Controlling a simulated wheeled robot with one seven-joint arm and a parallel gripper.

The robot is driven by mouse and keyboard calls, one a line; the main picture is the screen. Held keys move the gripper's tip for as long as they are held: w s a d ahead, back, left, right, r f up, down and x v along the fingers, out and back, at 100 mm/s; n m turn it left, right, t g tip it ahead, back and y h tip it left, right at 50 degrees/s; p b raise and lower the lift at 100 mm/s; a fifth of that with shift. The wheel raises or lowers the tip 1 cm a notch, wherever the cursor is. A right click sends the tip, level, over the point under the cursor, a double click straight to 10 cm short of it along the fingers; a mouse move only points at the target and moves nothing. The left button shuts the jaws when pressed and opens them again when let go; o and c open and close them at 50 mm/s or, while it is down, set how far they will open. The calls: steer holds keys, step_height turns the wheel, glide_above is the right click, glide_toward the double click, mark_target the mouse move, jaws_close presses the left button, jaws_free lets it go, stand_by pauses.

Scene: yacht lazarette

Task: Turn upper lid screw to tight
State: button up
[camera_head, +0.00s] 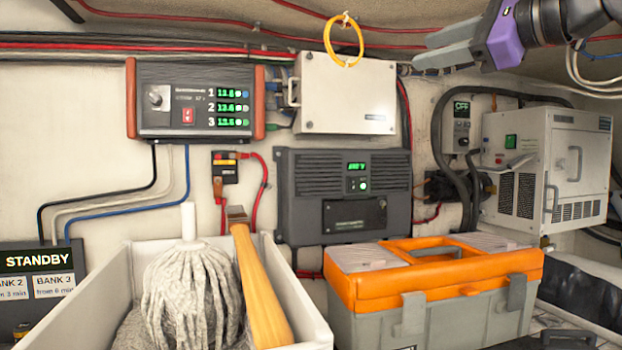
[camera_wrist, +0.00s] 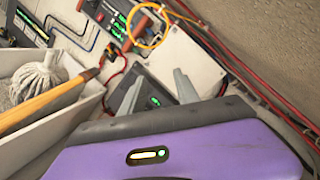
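A cream box with a flat lid (camera_head: 350,100) is mounted on the wall at upper centre, with a latch-like handle on its left side. Small marks that may be lid screws show near its corners, too small to tell which is tight. The box also shows in the wrist view (camera_wrist: 185,58), tilted. My gripper (camera_head: 422,50) is in the air at upper right of the head view, to the right of the box and apart from it. Its two grey fingers are spread and empty; in the wrist view (camera_wrist: 159,76) they point toward the wall units.
A yellow cable loop (camera_head: 343,40) hangs over the box's top edge. Red cables (camera_head: 200,18) run along the top. A dark charger (camera_head: 345,190) is below. An orange-lidded toolbox (camera_head: 430,270) and a white bin (camera_head: 75,310) with a mop stand in front.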

steer(key=s+a+f+m+g+y, duration=0.25)
steer(key=f+y, duration=0.25)
steer(key=f, duration=0.5)
steer(key=s+a+f+m+g+y, duration=0.1)
steer(key=a+f+m+y, duration=0.3)
steer(key=f, duration=0.5)
steer(key=s+d+f+m+t+h, duration=0.1)
steer(key=s+f+m+t+h, duration=0.3)
steer(key=f+m, duration=0.45)
steer(key=s+f+m+t+h, duration=0.25)
steer(key=f+m+t, duration=0.25)
steer(key=f+m, duration=0.4)
steer(key=s+d+f+m+t+h, duration=0.1)
steer(key=s+f+m+t+h, duration=0.3)
steer(key=f+m, duration=0.5)
steer(key=s+d+f+m+g+h, duration=0.3)
steer(key=s+f+m+g+h, duration=0.45)
steer(key=s+f+m, duration=1.3)
steer(key=s+d+f+g, duration=0.1)
steer(key=s, duration=0.6)
steer(key=s+f+g+h, duration=0.1)
steer(key=s+f, duration=0.1)
steer(key=s, duration=0.6)
steer(key=shift+d+f, duration=0.25)
steer(key=shift+d, duration=0.1)
steer(key=shift+f, duration=0.1)
